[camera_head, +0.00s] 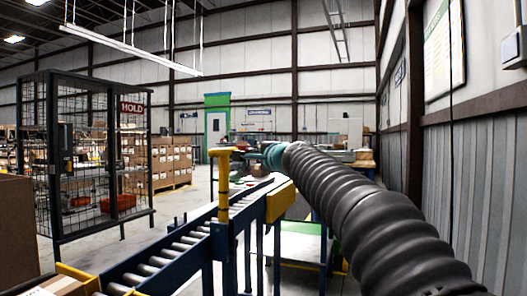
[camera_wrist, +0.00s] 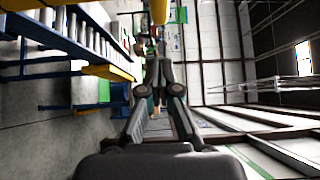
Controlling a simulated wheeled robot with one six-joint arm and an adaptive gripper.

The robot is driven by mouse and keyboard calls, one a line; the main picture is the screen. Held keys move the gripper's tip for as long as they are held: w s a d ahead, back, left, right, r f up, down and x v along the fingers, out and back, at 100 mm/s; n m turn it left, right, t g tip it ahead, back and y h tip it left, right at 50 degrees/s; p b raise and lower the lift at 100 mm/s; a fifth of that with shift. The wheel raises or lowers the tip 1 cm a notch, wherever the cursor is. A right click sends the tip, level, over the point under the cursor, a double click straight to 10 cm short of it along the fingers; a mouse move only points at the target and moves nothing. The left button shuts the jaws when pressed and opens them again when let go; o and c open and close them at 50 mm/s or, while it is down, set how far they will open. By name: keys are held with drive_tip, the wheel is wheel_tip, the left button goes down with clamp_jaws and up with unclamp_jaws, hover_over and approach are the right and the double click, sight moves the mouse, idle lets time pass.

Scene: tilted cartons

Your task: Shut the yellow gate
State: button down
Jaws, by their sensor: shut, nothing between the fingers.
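A yellow post (camera_head: 225,185) with a short bar across its top stands at the near side of the roller conveyor in the head view. A yellow panel (camera_head: 281,201) is on the conveyor's right side, beyond the post; I cannot tell which of these is the gate. In the wrist view a yellow panel (camera_wrist: 107,72) lies left of my gripper, and a yellow piece (camera_wrist: 158,10) shows past the fingertips. My gripper (camera_wrist: 158,66) is shut and empty, apart from the yellow panel as far as I can see. In the head view its fingers are not clear beyond my sleeved arm.
The roller conveyor (camera_head: 185,243) on blue legs runs from near left toward the back. A wire cage with a HOLD sign (camera_head: 132,107) stands at left. A brown carton (camera_head: 17,228) is at the left edge. A corrugated wall (camera_head: 470,190) borders the right.

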drive_tip(key=w+a+p, duration=0.2)
drive_tip(key=w+a, duration=0.1)
drive_tip(key=a, duration=0.1)
drive_tip(key=shift+w+a, duration=0.3)
drive_tip(key=shift+a, duration=0.1)
drive_tip(key=shift+r+p, duration=0.1)
drive_tip(key=shift+p, duration=0.2)
